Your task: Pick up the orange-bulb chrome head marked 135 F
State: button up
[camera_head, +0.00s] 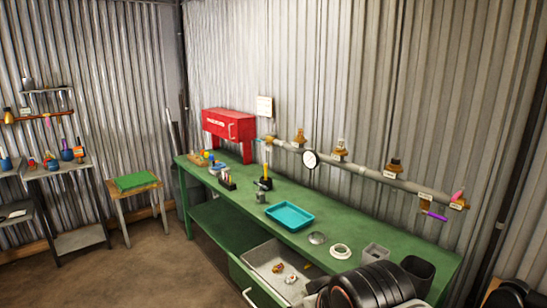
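No head can be picked out for sure as the orange-bulb chrome one; the 135 F marking is too small to read. Several small heads or fittings lie in the open drawer (262,258) under the bench, among them a brassy and reddish piece (278,267) and a pale piece (290,279). Other heads stand on the grey wall pipe (365,172), including a pale-topped one (340,147) and a dark one (395,165). My gripper's fingertips do not show; black rounded parts at the bottom right seem to be my arm and hide part of the drawer and bench front.
A green bench (310,232) runs along the wall with a teal tray (290,215), a red box (229,125), a white ring (340,251) and a black bin (418,270). Shelves and a stool (137,189) stand left. Floor (160,265) before the bench is clear.

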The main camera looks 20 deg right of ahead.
aim_at(288, 279)
jog(key=i+j+z, duration=0.8)
